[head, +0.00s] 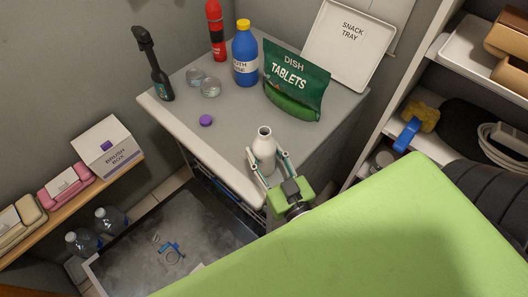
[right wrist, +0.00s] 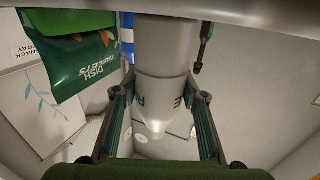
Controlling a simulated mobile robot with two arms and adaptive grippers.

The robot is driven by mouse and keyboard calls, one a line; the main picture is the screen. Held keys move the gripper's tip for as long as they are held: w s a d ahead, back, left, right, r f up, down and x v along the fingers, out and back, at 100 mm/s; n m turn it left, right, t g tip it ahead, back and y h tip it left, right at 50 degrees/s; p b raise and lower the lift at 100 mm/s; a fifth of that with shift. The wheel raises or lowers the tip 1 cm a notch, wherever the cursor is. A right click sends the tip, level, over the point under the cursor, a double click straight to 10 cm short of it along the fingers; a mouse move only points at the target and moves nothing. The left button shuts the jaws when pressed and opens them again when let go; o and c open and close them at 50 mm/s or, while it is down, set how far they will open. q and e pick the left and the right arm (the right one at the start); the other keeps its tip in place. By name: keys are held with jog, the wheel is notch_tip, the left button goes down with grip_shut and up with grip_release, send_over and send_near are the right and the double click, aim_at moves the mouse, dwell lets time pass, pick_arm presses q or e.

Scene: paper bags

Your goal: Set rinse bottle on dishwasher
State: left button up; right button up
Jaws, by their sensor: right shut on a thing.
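The pale grey-white bottle (head: 263,148), open at the neck, is in my right gripper (head: 267,165) in the head view. The gripper's fingers are shut around its sides. It stands roughly upright at the front edge of the grey-topped dishwasher (head: 225,128). I cannot tell whether its base touches the top. In the right wrist view the bottle (right wrist: 163,85) sits between the fingers (right wrist: 160,110), with part of its dark lettering covered. A purple cap (head: 206,121) lies on the top, left of the bottle. My left gripper is not in view.
The top is clear around the cap. Shelves (head: 400,100) stand at right.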

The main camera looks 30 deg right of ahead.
jog(key=shift+s, duration=0.1)
jog(key=o, duration=1.3)
jog(key=shift+f, duration=0.2)
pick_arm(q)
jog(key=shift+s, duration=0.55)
pick_arm(e)
jog(key=shift+o, duration=0.2)
jog(key=shift+r, duration=0.2)
pick_arm(q)
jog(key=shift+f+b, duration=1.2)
jog(key=shift+b, duration=0.05)
pick_arm(e)
jog(key=s, duration=1.2)
jog(key=shift+a, duration=0.3)
